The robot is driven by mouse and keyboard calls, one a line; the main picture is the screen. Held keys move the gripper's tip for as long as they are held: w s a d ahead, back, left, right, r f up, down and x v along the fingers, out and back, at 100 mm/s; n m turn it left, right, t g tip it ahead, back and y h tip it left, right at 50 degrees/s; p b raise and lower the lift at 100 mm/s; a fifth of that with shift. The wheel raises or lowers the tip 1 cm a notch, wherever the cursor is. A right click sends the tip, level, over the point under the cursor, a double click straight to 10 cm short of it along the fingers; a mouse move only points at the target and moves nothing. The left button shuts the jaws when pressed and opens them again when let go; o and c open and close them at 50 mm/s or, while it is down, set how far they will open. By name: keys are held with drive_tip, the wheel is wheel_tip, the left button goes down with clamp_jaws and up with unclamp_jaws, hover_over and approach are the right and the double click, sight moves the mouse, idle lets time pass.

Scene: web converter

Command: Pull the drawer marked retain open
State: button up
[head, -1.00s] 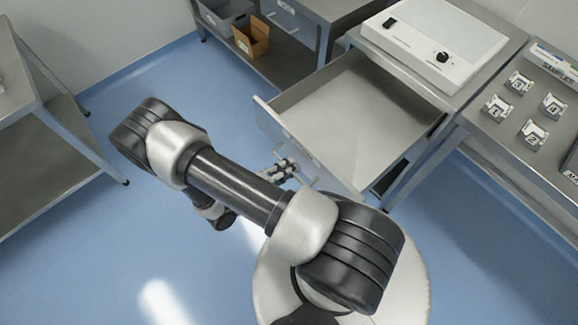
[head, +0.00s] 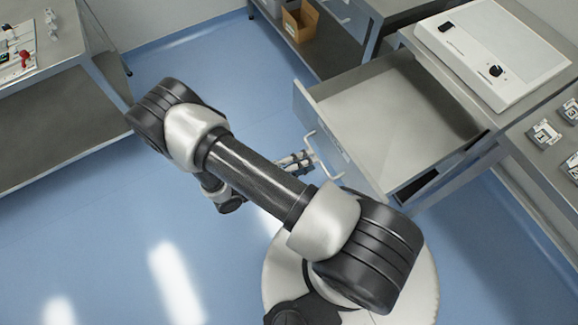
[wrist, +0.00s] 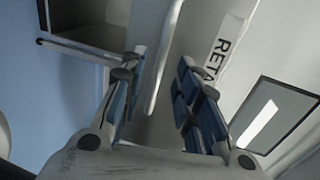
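The drawer marked retain (head: 345,150) stands pulled well out from its bench and its grey interior looks empty. Its white bar handle (head: 314,150) is on the front face. In the wrist view, part of the label (wrist: 226,45) reads "RETA" on the drawer front (wrist: 265,45). My gripper (head: 306,160) is at the handle. In the wrist view, my gripper (wrist: 163,95) has its fingers spread apart, and the pale handle bar (wrist: 163,60) shows in the gap between them, with visible space on both sides. I cannot tell whether a finger touches it.
A white device with a black knob (head: 490,55) sits on the bench above the drawer. A cardboard box (head: 300,20) stands on a low shelf at the back. Another bench (head: 60,50) is at left. Blue floor (head: 100,240) is clear at left and front.

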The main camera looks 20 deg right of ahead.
drive_tip(key=v, duration=0.7)
drive_tip(key=shift+a, duration=0.2)
drive_tip(key=shift+s, duration=0.1)
wheel_tip(320, 180, up, 20)
drive_tip(key=m+g+y, duration=0.4)
drive_tip(key=m+y, duration=0.4)
drive_tip(key=m, duration=1.1)
drive_tip(key=s+r+m+t+y, duration=0.3)
drive_tip(key=s+r+m+t, duration=0.1)
drive_tip(key=r+m, duration=0.3)
drive_tip(key=s+r+m+t+y, duration=0.3)
drive_tip(key=r+m, duration=0.5)
drive_tip(key=m, duration=0.3)
drive_tip(key=shift+s+t+y, duration=0.4)
drive_tip(key=shift+s+y, duration=0.4)
